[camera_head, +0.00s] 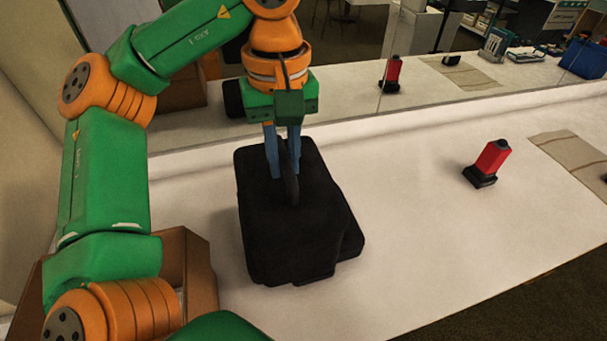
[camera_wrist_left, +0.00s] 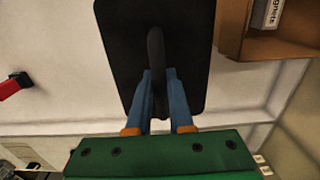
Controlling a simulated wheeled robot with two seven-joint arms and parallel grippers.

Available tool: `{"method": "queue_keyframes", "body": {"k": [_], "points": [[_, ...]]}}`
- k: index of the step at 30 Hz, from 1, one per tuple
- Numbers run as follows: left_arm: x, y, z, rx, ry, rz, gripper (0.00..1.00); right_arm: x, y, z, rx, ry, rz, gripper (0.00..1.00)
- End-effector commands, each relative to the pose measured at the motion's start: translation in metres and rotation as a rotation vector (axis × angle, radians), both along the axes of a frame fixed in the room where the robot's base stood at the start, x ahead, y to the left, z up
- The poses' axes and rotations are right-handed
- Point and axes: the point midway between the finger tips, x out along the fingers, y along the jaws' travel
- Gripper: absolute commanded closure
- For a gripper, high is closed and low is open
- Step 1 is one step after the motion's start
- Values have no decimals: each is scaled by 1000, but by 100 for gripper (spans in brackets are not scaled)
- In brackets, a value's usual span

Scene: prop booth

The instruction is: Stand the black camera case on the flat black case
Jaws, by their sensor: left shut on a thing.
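The black camera case (camera_head: 293,230) is upright under my left gripper (camera_head: 283,172), whose blue fingers are shut on its handle (camera_head: 292,178). The handle also shows between the fingers in the left wrist view (camera_wrist_left: 156,65). The flat black case (camera_head: 256,163) lies on the white counter, its edges showing behind and beside the camera case, which hides much of it. The two blacks merge, so I cannot tell whether the camera case touches the flat case or hangs just above it. My right gripper is not in view.
A red object with a black base (camera_head: 488,163) stands on the white counter (camera_head: 425,225) to the right, near a beige mat (camera_head: 575,155). An open brown box (camera_head: 195,265) is at the lower left. A mirror (camera_head: 440,80) runs along the back. The counter between case and red object is clear.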

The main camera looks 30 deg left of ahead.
Motion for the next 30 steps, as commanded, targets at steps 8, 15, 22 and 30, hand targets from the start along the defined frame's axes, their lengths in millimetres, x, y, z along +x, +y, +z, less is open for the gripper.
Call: {"method": "queue_keyframes", "body": {"k": [8, 15, 22, 30], "points": [[44, 7, -42, -2, 5, 1, 100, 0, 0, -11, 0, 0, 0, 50], [63, 10, -59, -2, 1, 1, 100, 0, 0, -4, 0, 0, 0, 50], [68, 12, -88, 1, -1, 1, 100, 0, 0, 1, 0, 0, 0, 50], [68, 11, -98, -1, -3, 1, 100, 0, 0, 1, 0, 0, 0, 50]]}}
